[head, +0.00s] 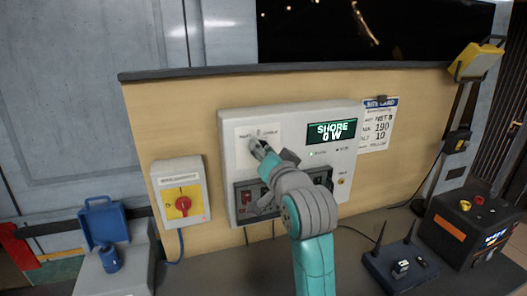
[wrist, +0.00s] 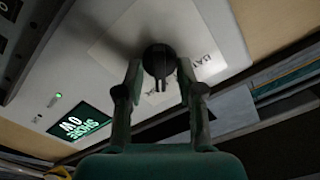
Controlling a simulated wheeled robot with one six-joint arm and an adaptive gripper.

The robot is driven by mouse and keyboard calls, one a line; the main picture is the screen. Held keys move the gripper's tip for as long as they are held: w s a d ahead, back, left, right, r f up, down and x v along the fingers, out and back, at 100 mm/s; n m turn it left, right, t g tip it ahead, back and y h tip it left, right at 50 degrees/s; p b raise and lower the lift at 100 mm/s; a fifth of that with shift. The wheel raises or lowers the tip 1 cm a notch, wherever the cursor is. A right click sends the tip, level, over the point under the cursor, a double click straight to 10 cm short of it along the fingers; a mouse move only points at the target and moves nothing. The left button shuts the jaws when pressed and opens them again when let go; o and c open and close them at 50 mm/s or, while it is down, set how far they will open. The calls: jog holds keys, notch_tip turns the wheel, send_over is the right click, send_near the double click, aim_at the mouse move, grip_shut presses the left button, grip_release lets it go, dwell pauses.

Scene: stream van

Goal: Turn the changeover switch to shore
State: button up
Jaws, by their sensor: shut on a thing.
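The changeover switch is a round black knob (wrist: 158,57) on a pale plate (head: 244,158) at the upper left of a white panel (head: 290,119). In the wrist view my gripper (wrist: 160,70) has one finger on each side of the knob and is shut on it. In the head view my gripper (head: 257,149) reaches the plate and hides most of the knob. The small labels above the knob are too blurred to read surely. The green display (head: 332,132) reads SHORE and 0 W; it also shows upside down in the wrist view (wrist: 80,120).
A red and yellow rotary switch (head: 182,202) is on a box left of the panel. Breakers (head: 246,198) sit below the plate, partly behind my arm.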

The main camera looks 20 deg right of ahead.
jog(key=shift+m, duration=0.8)
jog(key=o, duration=1.1)
jog(key=shift+s+f, duration=0.1)
jog(key=shift+s, duration=3.65)
